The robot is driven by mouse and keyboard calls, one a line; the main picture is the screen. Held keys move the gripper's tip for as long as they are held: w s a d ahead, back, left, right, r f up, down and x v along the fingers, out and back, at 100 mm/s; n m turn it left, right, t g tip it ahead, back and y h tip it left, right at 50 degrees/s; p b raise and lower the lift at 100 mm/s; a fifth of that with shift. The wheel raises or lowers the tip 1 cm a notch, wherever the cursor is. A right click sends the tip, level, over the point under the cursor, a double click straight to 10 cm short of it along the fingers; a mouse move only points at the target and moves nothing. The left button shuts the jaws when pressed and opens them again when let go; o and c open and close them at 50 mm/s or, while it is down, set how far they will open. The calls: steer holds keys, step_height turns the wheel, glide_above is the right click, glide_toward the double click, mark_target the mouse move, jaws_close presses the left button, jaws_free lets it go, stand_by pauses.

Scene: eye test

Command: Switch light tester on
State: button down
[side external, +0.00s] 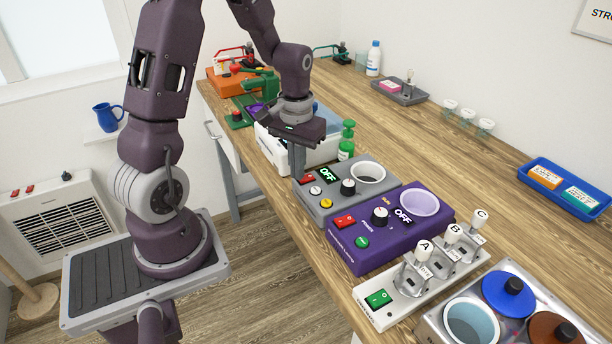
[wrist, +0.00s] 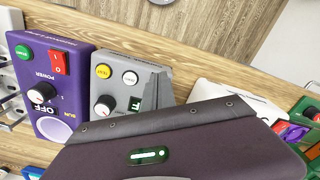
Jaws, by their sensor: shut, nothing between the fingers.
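The grey box (side external: 325,205), with a yellow TEST button (wrist: 103,71), a white button (wrist: 130,78), a black-and-white knob (side external: 348,186), a red switch (side external: 307,179) and a round well (side external: 368,173), appears to be the light tester. Its display (side external: 328,174) reads OFF. My gripper (side external: 297,176) is shut and empty, pointing down at the box's far left corner, close to the red switch. Contact cannot be told. In the wrist view the grey fingers cover the switch and part of the display.
A purple box (side external: 345,248) with its own red switch and OFF display stands right beside the grey box. Nearer are a lever panel (side external: 405,300) and a steel holder with coloured lids. A white device (side external: 268,143) and a green bottle (side external: 347,140) stand behind.

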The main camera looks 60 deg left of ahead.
mark_target(298, 183)
steer(key=shift+f, duration=0.35)
steer(key=shift+r, duration=0.1)
step_height(298, 183, up, 7)
stand_by(0.6)
steer(key=s+d+r+m+t, duration=0.5)
steer(key=s+d+r+m, duration=0.1)
steer(key=s+d+r, duration=0.5)
steer(key=s+d, duration=0.2)
steer(key=d, duration=0.2)
steer(key=shift+s+r+t, duration=0.25)
steer(key=shift+s+t, duration=0.05)
steer(key=shift+s, duration=0.05)
